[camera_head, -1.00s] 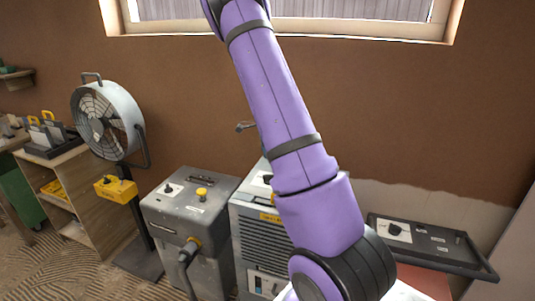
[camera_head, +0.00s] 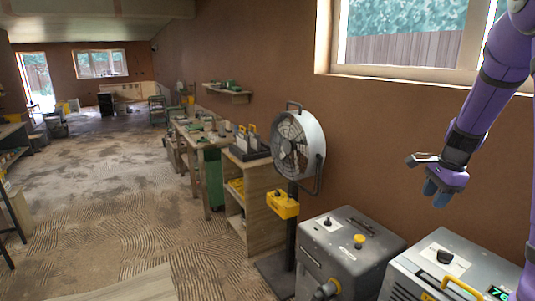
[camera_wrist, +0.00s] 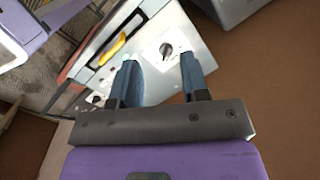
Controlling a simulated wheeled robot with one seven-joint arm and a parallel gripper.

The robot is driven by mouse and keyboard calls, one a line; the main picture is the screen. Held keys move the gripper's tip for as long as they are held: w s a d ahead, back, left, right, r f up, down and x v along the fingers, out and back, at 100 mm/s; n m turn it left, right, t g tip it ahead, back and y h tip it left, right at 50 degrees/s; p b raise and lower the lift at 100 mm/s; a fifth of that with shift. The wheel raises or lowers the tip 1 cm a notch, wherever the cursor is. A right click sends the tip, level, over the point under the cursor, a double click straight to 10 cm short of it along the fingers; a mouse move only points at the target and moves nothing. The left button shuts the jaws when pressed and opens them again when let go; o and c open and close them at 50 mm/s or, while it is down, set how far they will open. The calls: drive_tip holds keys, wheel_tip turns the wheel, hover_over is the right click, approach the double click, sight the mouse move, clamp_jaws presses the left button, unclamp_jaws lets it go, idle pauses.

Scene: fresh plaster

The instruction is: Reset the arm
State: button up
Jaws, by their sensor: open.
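My purple arm comes in at the right edge of the head view, and my gripper (camera_head: 436,192) hangs at its end with dark blue fingers pointing down. It is in the air above the machines, in front of the brown wall. In the wrist view my gripper (camera_wrist: 158,72) has its two fingers spread apart with nothing between them. Beyond the fingers the wrist view shows the white machine top (camera_wrist: 190,52) with a black knob and a yellow handle. I cannot tell the exact gap between the fingers and that machine.
Below my gripper stand a grey machine (camera_head: 345,250) and a white machine (camera_head: 480,262) with a yellow handle. A round fan (camera_head: 297,148) on a stand is to the left, beside a wooden shelf unit (camera_head: 262,205). A window (camera_head: 410,45) is above. The floor at left is largely open.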

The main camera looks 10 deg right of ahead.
drive_tip(key=s+a+r+n+t, duration=0.2)
drive_tip(key=s+a+r+n, duration=0.9)
drive_tip(key=a, duration=0.4)
drive_tip(key=s+a+r+n, duration=0.2)
drive_tip(key=s+a+n, duration=0.2)
drive_tip(key=s, duration=0.3)
drive_tip(key=s+a+r+n+t+h, duration=0.1)
drive_tip(key=s+a+r+n, duration=0.1)
drive_tip(key=s, duration=0.4)
drive_tip(key=shift+s+a+n+t, duration=0.3)
drive_tip(key=shift+s+a+n, duration=0.1)
drive_tip(key=shift+a+n, duration=0.6)
drive_tip(key=shift+d, duration=0.15)
